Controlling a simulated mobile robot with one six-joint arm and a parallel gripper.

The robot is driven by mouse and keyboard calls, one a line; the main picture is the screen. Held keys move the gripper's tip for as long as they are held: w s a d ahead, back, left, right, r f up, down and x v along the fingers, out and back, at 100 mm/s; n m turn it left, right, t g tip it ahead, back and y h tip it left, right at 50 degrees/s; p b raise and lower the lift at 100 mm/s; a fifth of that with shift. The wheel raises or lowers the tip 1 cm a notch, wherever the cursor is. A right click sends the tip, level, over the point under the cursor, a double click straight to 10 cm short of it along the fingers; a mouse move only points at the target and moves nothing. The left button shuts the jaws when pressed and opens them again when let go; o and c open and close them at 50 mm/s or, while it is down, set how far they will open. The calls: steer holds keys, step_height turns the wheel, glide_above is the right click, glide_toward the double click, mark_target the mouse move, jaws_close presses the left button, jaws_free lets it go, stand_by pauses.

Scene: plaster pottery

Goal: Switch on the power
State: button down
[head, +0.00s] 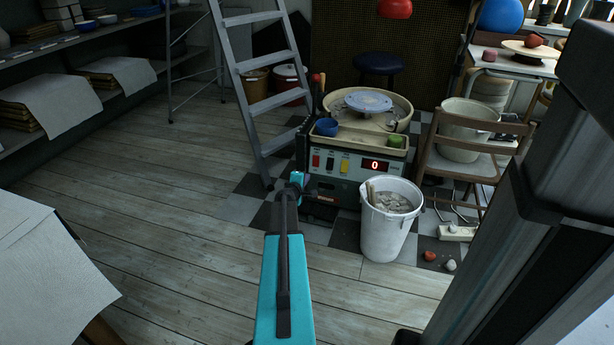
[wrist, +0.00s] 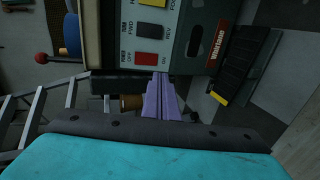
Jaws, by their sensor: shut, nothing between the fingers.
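The pottery wheel unit (head: 352,170) stands on the checkered floor, with a red display (head: 375,165) reading 0. Its front panel has a red switch (head: 316,160), a dark switch (head: 330,164) and a yellow one (head: 344,166). The wrist view is turned on its side; there the red power switch (wrist: 150,59) is marked OFF and ON, and the dark switch (wrist: 150,30) FWD and REV. Which way the red rocker is tipped I cannot tell. My gripper (head: 303,182) is shut and empty before the panel; its fingertips (wrist: 158,80) appear just short of the red switch.
A white bucket (head: 388,225) stands close right of my gripper. A ladder (head: 262,100) leans at left, and a wooden chair (head: 470,150) stands right. A black pedal (wrist: 243,65) shows in the wrist view. Open plank floor (head: 150,190) lies left.

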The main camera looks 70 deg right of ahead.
steer(key=shift+v, duration=0.85)
steer(key=shift+f, duration=0.2)
